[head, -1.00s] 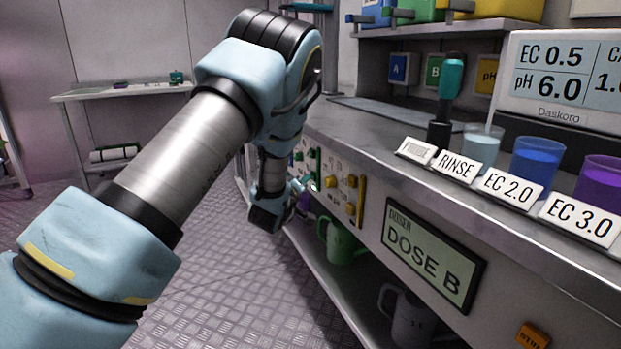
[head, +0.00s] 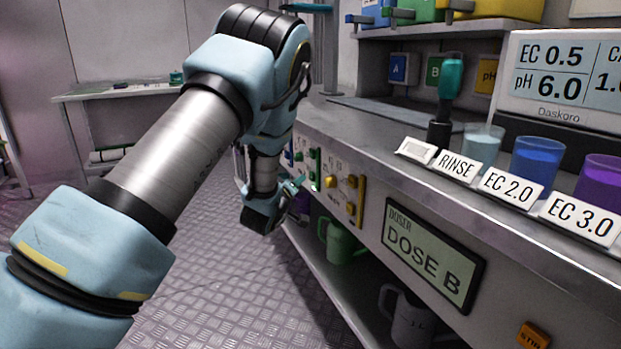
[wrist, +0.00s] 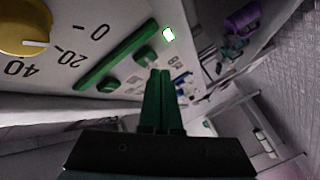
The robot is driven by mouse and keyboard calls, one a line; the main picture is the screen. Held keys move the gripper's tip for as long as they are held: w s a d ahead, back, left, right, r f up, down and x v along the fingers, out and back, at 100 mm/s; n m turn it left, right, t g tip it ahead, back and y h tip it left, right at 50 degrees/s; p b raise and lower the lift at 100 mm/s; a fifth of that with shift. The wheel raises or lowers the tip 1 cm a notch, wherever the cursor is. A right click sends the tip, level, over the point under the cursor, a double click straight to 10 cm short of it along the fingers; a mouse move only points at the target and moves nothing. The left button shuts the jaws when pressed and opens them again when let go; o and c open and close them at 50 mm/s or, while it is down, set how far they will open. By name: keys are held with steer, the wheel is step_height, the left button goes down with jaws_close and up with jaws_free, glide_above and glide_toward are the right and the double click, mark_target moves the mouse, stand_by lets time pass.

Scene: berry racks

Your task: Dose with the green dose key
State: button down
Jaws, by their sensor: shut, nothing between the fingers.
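In the head view the green strip (head: 314,165) is partly beside my gripper (head: 297,187), which is at the panel's left part. The doser display (head: 432,252) reads DOSE B.
A yellow dial (wrist: 24,25) is next to the green strip. Cups stand on the counter: rinse (head: 483,148), blue (head: 536,168) and purple (head: 600,185). A green mug (head: 342,243) stands on the lower shelf. The floor left of the bench is clear.

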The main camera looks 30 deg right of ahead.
steer(key=shift+w+a, duration=0.15)
steer(key=shift+a, duration=1.1)
steer(key=shift+w+a, duration=0.15)
steer(key=shift+a, duration=1.1)
